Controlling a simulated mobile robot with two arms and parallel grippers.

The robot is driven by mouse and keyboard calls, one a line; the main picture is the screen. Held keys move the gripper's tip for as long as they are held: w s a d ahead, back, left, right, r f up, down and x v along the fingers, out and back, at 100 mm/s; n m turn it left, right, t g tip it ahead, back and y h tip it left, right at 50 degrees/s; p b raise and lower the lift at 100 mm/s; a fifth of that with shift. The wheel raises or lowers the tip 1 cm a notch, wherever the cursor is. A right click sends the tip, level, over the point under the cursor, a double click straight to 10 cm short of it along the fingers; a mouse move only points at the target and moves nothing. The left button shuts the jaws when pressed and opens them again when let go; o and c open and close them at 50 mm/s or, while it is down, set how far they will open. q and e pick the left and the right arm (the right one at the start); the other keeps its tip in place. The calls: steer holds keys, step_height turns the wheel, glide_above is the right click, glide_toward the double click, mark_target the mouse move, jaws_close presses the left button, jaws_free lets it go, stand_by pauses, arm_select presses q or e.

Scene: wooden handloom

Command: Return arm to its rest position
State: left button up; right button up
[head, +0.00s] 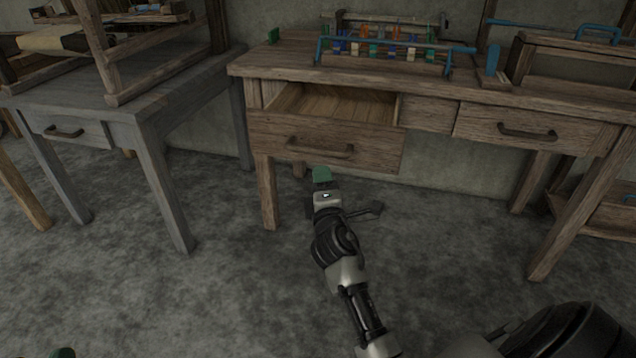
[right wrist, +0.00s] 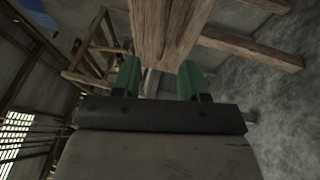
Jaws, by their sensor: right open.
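My right gripper (head: 322,174) shows in the head view in front of the wooden table, just below the open drawer (head: 290,133) and its dark handle (head: 320,149). It appears apart from the handle. In the right wrist view my right gripper (right wrist: 160,78) has its two green fingers spread, with nothing held between them. A wooden beam lies beyond the fingertips there. My right arm reaches up from the bottom of the head view. A small green tip (head: 62,353) at the bottom left edge looks like part of my left gripper; the rest is cut off.
The wooden table (head: 440,88) carries a rack of coloured spools (head: 385,45) with blue bars. Its right drawer (head: 530,130) is shut. A grey table (head: 110,100) stands on the left with a wooden frame on it. The grey floor (head: 240,290) around my arm is clear.

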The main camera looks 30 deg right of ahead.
arm_select(q)
steer(key=shift+s+a+r, duration=0.15)
steer(key=shift+s+a, duration=0.1)
steer(key=shift+s, duration=0.1)
arm_select(e)
steer(key=shift+s+a+f, duration=0.1)
steer(key=shift+s, duration=0.25)
